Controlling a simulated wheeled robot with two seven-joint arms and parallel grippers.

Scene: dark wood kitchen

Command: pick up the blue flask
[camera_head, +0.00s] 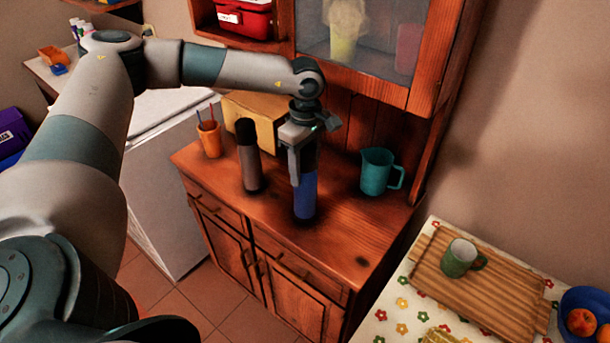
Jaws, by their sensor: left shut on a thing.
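The blue flask (305,198) stands upright on the wooden cabinet top (345,215), near its front edge. My left gripper (299,172) points down over it from above and is shut on its upper part. The fingers and wrist hide the top of the flask. The flask's base appears to be at the cabinet top; I cannot tell whether it is touching. My right gripper is not in view.
A dark grey-brown flask (249,158) stands close left of the blue one. An orange cup (210,139), a cardboard-coloured box (262,112) and a teal jug (376,171) share the top. A glass-doored cupboard (375,45) rises behind. A flowered table (402,305) is at right.

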